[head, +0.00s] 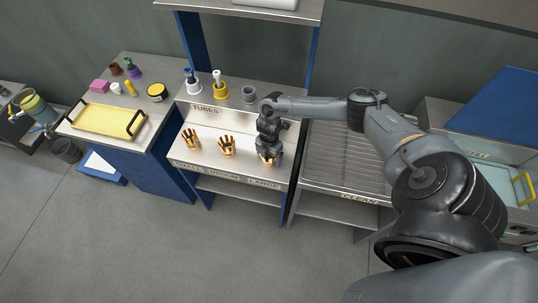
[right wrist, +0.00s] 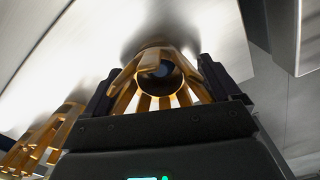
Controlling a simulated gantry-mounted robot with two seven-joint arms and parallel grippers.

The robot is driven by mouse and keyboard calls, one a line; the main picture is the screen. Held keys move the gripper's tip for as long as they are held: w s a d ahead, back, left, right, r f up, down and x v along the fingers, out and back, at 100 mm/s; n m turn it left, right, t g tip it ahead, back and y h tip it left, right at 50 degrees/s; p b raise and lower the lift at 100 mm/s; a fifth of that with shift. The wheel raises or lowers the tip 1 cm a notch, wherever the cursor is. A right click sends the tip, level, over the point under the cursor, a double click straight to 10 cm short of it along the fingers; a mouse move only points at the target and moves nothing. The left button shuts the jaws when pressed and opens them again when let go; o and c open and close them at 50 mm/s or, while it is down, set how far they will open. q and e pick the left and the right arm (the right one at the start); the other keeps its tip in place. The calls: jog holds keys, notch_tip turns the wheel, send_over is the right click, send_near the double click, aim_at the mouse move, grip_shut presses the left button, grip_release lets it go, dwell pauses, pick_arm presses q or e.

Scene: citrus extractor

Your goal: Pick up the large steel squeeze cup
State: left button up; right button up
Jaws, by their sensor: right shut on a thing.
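The large squeeze cup (head: 270,160) is a gold-toned ring of curved fingers at the right end of the cup shelf, by the LARGE label. My right gripper (head: 268,152) points down over it and hides most of it. In the right wrist view the cup (right wrist: 148,60) sits between the two dark fingers, which are shut on it. I cannot tell whether it still touches the shelf. Two similar cups stand to its left, a medium one (head: 227,147) and a small one (head: 191,138). My left gripper is out of view.
A raised ledge behind the cups holds a blue-and-white tube part (head: 191,80), a yellow-based one (head: 219,88) and a grey one (head: 249,95). A ribbed rack (head: 345,160) marked CLEAN lies to the right. A yellow tray (head: 108,119) is on the left counter.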

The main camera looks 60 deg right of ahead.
jog(key=shift+c, duration=0.8)
jog(key=shift+r, duration=0.15)
